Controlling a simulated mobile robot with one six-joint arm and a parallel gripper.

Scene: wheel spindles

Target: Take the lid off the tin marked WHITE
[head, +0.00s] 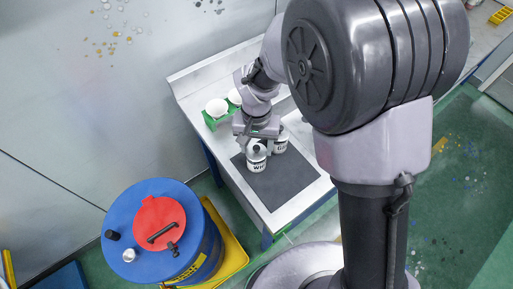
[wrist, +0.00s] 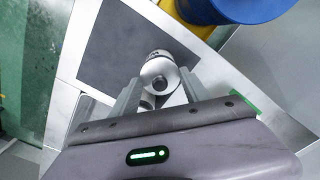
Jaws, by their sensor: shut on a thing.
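The tin marked WHITE (head: 257,164) stands on a dark grey mat on the metal bench; only part of its lettering is readable. Its pale round lid with a dark knob (head: 256,149) is on top, and the lid (wrist: 160,73) also shows in the wrist view. My gripper (wrist: 160,79) is above the tin, with one finger at each side of the lid, shut on it. It also shows in the head view (head: 257,146). I cannot tell whether there is a gap between lid and tin.
A second white tin (head: 281,143), lettered starting with G, stands close behind to the right. A green holder (head: 210,121) with white round things is at the back left of the bench. The mat's front (head: 282,187) is clear. A blue drum (head: 130,215) with a red hatch stands left.

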